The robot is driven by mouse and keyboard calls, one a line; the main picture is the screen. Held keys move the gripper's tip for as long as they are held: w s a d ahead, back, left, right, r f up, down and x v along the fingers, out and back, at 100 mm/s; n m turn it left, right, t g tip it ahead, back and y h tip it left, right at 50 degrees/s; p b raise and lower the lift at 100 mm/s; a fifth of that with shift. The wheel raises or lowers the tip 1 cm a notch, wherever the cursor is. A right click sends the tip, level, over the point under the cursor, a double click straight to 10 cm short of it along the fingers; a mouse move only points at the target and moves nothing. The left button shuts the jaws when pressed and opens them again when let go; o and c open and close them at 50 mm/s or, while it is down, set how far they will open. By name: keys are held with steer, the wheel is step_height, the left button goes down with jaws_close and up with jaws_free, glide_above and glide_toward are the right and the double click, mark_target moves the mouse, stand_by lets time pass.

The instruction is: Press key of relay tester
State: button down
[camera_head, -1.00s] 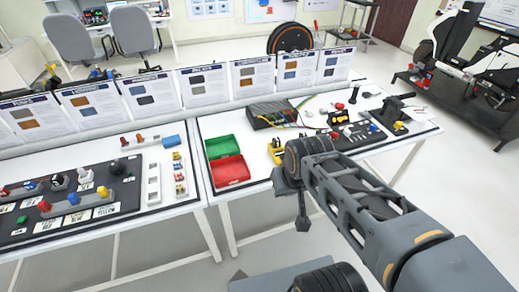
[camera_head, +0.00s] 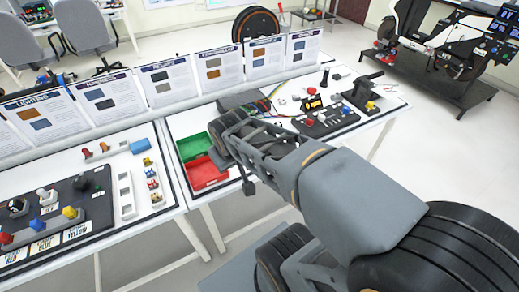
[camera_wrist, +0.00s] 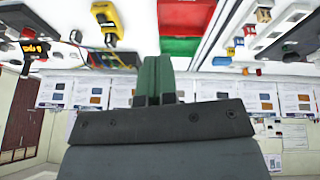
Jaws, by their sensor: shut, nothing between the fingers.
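My gripper (camera_wrist: 157,70) shows in the wrist view as two dark green fingers shut together, with nothing between them. In the head view my arm hides the fingers. No device is clearly readable as the relay tester. A small black device with a yellow-orange face (camera_head: 312,103) stands on the right table; what looks like the same device is at the upper left of the wrist view (camera_wrist: 35,48). A yellow device with a dark part (camera_wrist: 108,20) is at the top of the wrist view, left of the fingers. My arm hides it in the head view. No key can be made out.
A green bin (camera_head: 193,147) and a red bin (camera_head: 203,174) sit beside my arm's end. A dark box with coloured wires (camera_head: 240,100) is behind it. Upright printed sheets (camera_head: 217,68) line the back. A black switch panel (camera_head: 60,205) lies on the left table.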

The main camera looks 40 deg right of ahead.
steer(key=w+d+f+n+t+h+p, duration=0.1)
steer(key=w+d+n+t+h+p, duration=0.25)
steer(key=w+d, duration=1.05)
steer(key=d+f+n+t+y, duration=0.1)
steer(key=d+f+n+y, duration=0.4)
steer(key=f, duration=0.3)
steer(key=shift+w+d+f+n+p, duration=0.25)
steer(key=shift+d+f+n+p, duration=0.15)
steer(key=shift+n, duration=0.15)
steer(key=shift+f, duration=0.2)
step_height(320, 180, down, 6)
steer(key=b, duration=0.7)
steer(key=shift+f+b, duration=0.15)
steer(key=shift+b, duration=0.2)
steer(key=shift+f+b, duration=0.75)
steer(key=shift+f, duration=0.3)
steer(key=shift+f, duration=0.2)
